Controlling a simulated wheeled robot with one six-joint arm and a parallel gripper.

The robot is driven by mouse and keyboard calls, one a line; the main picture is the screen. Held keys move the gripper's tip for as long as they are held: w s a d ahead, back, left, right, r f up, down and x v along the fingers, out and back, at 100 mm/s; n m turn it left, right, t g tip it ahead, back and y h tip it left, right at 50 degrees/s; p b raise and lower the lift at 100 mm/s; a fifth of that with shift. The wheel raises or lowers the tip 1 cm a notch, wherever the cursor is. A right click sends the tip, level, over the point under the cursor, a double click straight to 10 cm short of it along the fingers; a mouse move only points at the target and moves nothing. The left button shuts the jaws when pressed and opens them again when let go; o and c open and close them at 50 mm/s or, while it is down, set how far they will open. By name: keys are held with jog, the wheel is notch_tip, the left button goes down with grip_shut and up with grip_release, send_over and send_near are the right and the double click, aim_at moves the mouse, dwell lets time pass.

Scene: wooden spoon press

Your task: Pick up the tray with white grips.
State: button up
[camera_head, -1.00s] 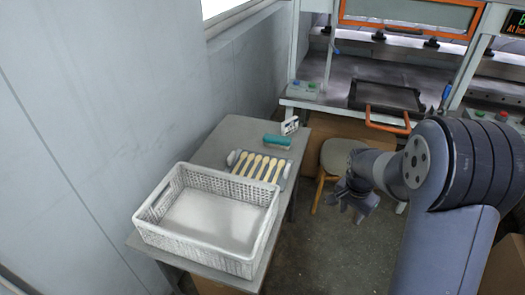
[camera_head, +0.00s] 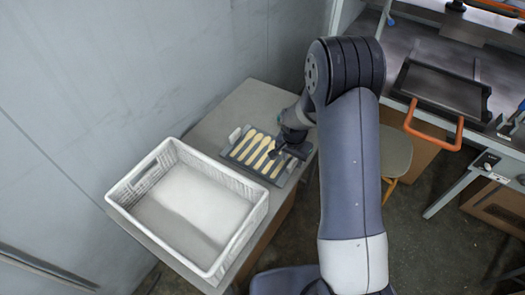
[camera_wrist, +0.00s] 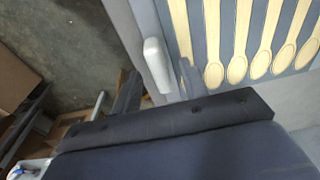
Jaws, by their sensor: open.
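The tray (camera_head: 277,178) is blue-grey, holds a row of several wooden spoons, and lies flat on the grey table. One white grip (camera_head: 235,134) shows at its left end; my gripper covers the other end in the head view. My gripper (camera_head: 279,153) is low at the tray's right end. In the wrist view the near white grip (camera_wrist: 156,66) stands between my open fingers (camera_wrist: 158,86), one on each side. I cannot tell whether they touch it. The tray's strips and spoons (camera_wrist: 212,45) fill the upper right there.
A white plastic basket (camera_head: 187,210) stands on the near part of the table (camera_head: 245,100), close to the tray. A wall runs along the left. A stool (camera_head: 394,155) and a press with a black tray and orange handle (camera_head: 432,131) are at the right.

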jog(key=shift+f, duration=0.6)
grip_shut()
